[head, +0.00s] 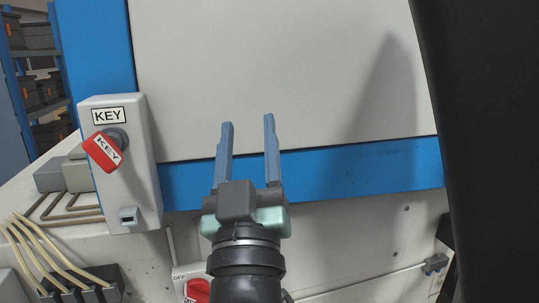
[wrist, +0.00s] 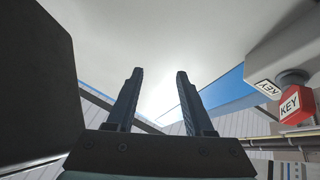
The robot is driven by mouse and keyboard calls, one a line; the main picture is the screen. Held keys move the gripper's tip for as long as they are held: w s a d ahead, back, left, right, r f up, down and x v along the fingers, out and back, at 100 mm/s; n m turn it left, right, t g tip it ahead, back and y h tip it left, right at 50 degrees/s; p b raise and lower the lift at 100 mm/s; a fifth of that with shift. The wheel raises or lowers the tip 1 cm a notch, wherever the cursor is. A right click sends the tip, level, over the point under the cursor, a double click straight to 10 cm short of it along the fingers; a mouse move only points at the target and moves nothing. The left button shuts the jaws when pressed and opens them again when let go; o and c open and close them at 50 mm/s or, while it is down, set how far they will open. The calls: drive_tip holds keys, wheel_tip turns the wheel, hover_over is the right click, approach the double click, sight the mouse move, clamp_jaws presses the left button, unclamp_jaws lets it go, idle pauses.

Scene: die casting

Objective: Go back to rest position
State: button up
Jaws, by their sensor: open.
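My gripper (head: 247,120) is open and empty, with its two blue fingers pointing up in front of the machine's white panel. In the wrist view its fingers (wrist: 158,72) stand apart with nothing between them. A grey key box (head: 140,185) with a KEY label is to the left of my gripper. A red KEY tag (head: 103,152) sits tilted on the box's round knob, apart from my gripper. The red tag also shows at the right of the wrist view (wrist: 291,105).
The machine's blue frame (head: 360,167) runs behind my gripper. Below, a red rotary switch (head: 198,290) marked OFF is partly hidden by my arm. Yellowish cables (head: 45,250) run at lower left. Shelves with bins (head: 35,90) stand far left. A large black shape fills the right edge.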

drive_tip(key=s+d+r+m+t, duration=0.3)
drive_tip(key=s+r, duration=0.9)
wheel_tip(320, 180, up, 27)
drive_tip(key=p, duration=2.6)
drive_tip(key=shift+s+a+f+h, duration=0.15)
drive_tip(key=shift+s+a+h, duration=0.15)
drive_tip(key=shift+h, duration=0.1)
